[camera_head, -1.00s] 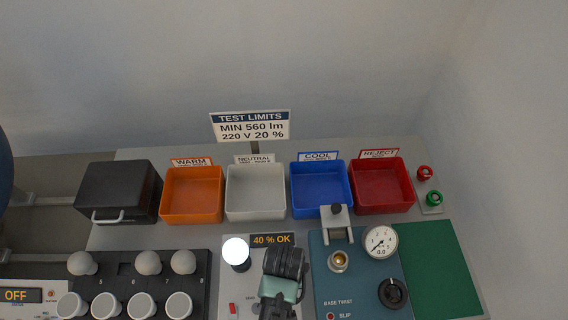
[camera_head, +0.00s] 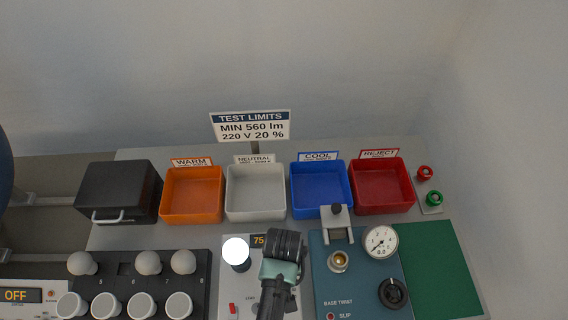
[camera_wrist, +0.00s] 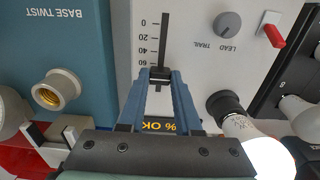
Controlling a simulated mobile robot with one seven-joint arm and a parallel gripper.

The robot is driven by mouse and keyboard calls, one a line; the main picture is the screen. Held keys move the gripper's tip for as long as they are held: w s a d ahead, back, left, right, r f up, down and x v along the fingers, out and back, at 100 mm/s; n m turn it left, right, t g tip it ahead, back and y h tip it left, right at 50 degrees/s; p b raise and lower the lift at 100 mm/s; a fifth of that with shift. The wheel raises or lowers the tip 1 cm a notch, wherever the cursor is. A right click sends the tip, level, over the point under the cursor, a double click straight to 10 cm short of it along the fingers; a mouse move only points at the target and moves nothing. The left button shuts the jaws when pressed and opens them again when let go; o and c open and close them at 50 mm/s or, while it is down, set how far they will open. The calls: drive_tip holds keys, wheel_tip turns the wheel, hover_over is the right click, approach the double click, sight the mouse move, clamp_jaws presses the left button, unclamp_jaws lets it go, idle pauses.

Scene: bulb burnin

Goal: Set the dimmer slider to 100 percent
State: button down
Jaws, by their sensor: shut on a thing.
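The dimmer slider (camera_wrist: 160,78) is a dark knob in a straight slot on a light grey panel, seen in the wrist view. Its printed scale (camera_wrist: 143,43) reads 0, 20, 40, 60, with higher marks hidden by my gripper. My gripper (camera_wrist: 161,74) is shut on the knob, just past the 60 mark. In the head view my gripper (camera_head: 283,245) covers the slider and part of the display (camera_head: 258,240), which shows 75. A lit bulb (camera_head: 236,251) stands in a black socket left of my gripper.
A blue base twist unit (camera_head: 350,285) with a brass socket and gauge stands close on the right. The black bulb rack (camera_head: 205,290) is on the left. Several bins, including the white neutral bin (camera_head: 256,215), stand behind.

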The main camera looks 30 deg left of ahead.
drive_tip(key=shift+w+a, duration=0.65)
drive_tip(key=shift+w, duration=0.35)
drive_tip(key=shift+w+a+r, duration=0.1)
drive_tip(key=c, duration=0.6)
unclamp_jaws()
drive_tip(key=shift+w, duration=0.1)
wheel_tip(320, 180, up, 13)
drive_tip(key=shift+b, duration=0.3)
